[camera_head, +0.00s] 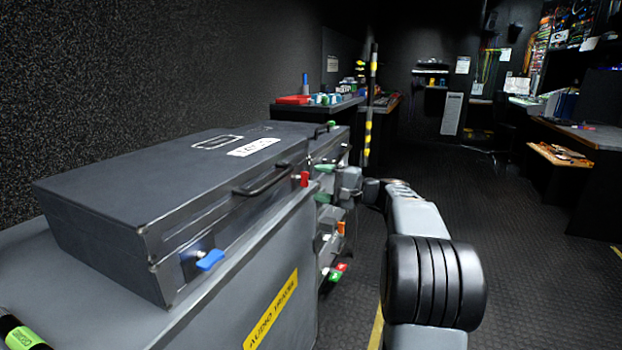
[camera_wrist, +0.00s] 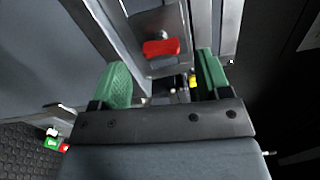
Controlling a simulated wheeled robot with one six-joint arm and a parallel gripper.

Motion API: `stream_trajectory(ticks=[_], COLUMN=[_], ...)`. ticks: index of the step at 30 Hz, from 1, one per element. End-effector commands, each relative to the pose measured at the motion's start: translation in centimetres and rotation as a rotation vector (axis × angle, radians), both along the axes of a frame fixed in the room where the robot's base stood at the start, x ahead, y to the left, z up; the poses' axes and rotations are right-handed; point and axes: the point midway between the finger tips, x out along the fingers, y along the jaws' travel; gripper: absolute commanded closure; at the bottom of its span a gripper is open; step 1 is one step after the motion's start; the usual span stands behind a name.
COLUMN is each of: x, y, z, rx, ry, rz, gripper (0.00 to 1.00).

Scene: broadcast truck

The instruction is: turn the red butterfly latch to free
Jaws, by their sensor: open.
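The red butterfly latch (camera_head: 304,179) is on the front face of a dark grey case, near its far end, right of the black handle. In the wrist view the red latch (camera_wrist: 160,48) lies crosswise, ahead of and between the fingertips. My gripper (camera_head: 324,183) has green finger pads and is beside the latch, close to the case front. In the wrist view my gripper (camera_wrist: 163,68) is open, with one pad on each side and nothing between them. The latch appears to be beyond the fingertips, and I see no contact.
The dark case (camera_head: 130,185) rests on a grey cabinet (camera_head: 250,270) with a yellow label. A blue latch (camera_head: 210,260) is at its near end, and a black carry handle (camera_head: 262,179) is between the latches. Open floor (camera_head: 510,240) lies to the right.

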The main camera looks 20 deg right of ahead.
Motion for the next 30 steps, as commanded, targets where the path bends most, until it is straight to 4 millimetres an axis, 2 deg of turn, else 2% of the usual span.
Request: stream_trajectory(ticks=[6, 15, 30], x=[-3.4, -6.4, -7.1], y=[-3.2, -5.9, -6.5], z=[0.4, 0.2, 0.0], rx=[0.001, 0.001, -0.001], ry=[0.0, -0.001, -0.001], rz=[-0.004, -0.002, 0.0], gripper=[0.3, 0.3, 0.3])
